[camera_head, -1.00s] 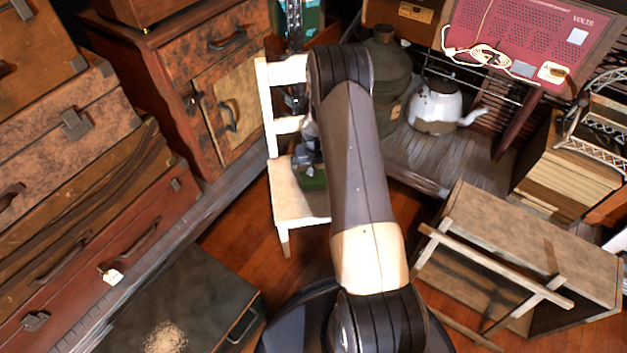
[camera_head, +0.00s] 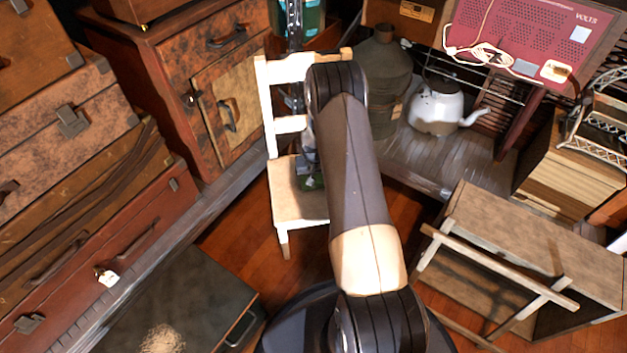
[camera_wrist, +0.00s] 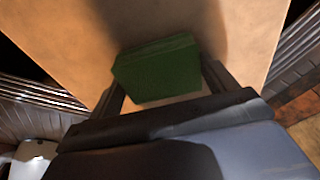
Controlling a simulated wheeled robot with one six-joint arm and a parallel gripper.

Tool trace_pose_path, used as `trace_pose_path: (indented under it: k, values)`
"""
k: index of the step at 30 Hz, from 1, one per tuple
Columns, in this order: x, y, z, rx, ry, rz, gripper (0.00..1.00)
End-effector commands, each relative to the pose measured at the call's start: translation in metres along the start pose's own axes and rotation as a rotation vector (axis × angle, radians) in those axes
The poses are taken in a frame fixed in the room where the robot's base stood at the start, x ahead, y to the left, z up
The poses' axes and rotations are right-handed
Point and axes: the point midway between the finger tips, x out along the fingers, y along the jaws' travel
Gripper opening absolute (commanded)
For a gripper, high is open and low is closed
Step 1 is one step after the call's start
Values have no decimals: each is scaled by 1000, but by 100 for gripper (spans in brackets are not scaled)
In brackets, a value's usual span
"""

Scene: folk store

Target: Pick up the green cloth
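The green cloth, a small thick folded block, lies on the pale seat of a white chair (camera_head: 287,205). In the head view only a small part of the cloth (camera_head: 314,184) shows beside my arm. In the wrist view the cloth (camera_wrist: 157,70) sits between the two dark fingers of my gripper (camera_wrist: 160,88), one at its left edge and one at its right. The fingers are spread to about the cloth's width. I cannot see clear contact or a lift. In the head view my gripper (camera_head: 309,170) is low over the seat, partly hidden by my arm.
The chair's backrest (camera_head: 288,125) rises behind the seat. A wooden cabinet (camera_head: 200,90) stands to the left, with stacked suitcases (camera_head: 90,200) nearer. A white kettle (camera_head: 437,108) and a grey can (camera_head: 383,75) stand right on a shelf.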

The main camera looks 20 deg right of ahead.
Motion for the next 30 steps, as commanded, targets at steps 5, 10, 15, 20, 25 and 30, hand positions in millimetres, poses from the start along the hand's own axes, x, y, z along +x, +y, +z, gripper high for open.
trace_pose_path:
  k: [5,10,15,20,25,30]
  values:
    - [0,0,0,0,0,0,64]
    - [0,0,0,0,0,0,57]
    - [-3,0,-1,0,1,0,57]
    - [-26,0,-5,0,3,0,57]
    - [-62,0,-10,0,3,0,57]
    - [-88,0,-14,0,2,0,57]
